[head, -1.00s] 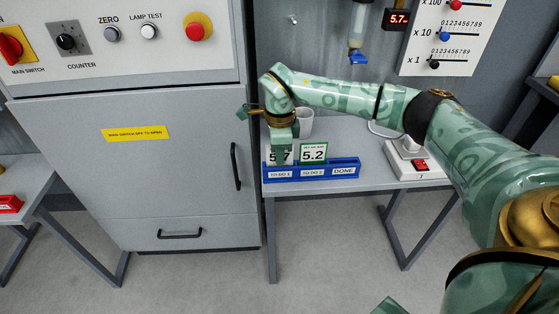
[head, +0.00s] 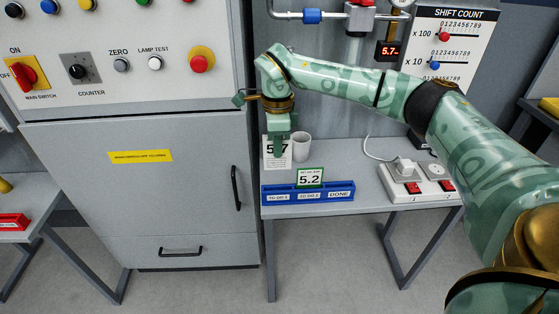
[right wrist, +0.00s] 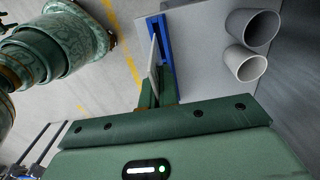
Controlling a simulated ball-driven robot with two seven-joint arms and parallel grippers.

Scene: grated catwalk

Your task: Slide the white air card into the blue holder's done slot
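My right gripper (head: 278,142) is shut on the white card (head: 271,160) marked 5.7, and holds it raised above the left end of the blue holder (head: 340,192). In the right wrist view the card (right wrist: 154,62) shows edge-on between the fingers (right wrist: 155,95), beside the blue holder (right wrist: 157,24). The fingers cover part of the card's face. The holder has slots labelled TO DO 1, TO DO 2 and DONE. A green-edged card (head: 310,177) marked 5.2 stands in the middle slot. The DONE slot at the right end is empty. My left gripper is out of view.
A pale cup (head: 302,147) stands behind the holder; the right wrist view shows two cups (right wrist: 245,63). A power strip (head: 420,182) lies right on the grey table (head: 350,158). A grey cabinet (head: 150,200) borders the left. The table between holder and strip is clear.

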